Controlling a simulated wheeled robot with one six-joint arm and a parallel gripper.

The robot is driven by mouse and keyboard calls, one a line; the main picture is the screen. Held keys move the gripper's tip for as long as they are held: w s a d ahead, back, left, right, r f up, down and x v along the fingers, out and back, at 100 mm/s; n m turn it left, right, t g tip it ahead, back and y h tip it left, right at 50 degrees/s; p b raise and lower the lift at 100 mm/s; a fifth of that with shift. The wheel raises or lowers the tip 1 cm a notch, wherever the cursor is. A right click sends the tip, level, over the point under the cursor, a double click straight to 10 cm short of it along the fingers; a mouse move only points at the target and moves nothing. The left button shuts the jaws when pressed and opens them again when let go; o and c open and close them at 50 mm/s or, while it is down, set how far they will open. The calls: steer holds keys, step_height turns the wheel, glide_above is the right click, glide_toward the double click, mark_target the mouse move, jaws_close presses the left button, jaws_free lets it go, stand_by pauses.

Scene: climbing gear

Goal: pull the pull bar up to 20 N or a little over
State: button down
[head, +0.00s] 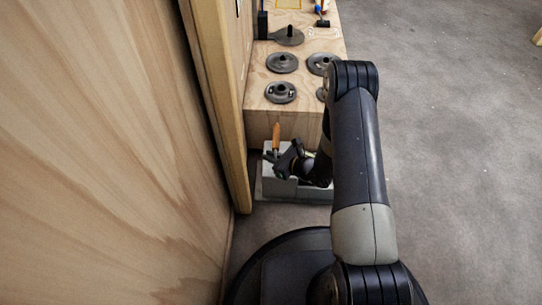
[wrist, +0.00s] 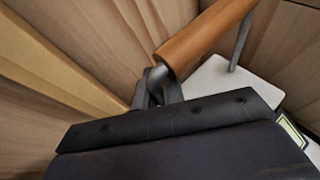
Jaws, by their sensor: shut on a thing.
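The pull bar (head: 276,136) is an orange-brown wooden rod. In the head view it stands out above a pale grey block, in front of the wooden bench. In the wrist view the bar (wrist: 205,38) runs up to the right from my fingertips. A thin grey rod (wrist: 241,42) stands beside the bar. My arm and wrist hide part of the block. No force reading is legible.
The pale grey block (head: 279,187) sits on the floor against the wooden bench (head: 258,122). Several grey discs, such as one near the front (head: 280,92), lie on the bench. A wooden wall (head: 100,150) rises close on the left. The grey floor (head: 460,170) is open on the right.

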steer(key=shift+f+b, duration=1.15)
steer(key=shift+f, duration=0.65)
steer(key=c, duration=1.4)
jaws_free()
steer(key=shift+f, duration=0.1)
steer(key=shift+c, duration=0.2)
steer(key=p+v, duration=0.4)
steer(key=v, duration=0.6)
steer(key=shift+s+d, duration=0.2)
steer(key=shift+d, duration=0.15)
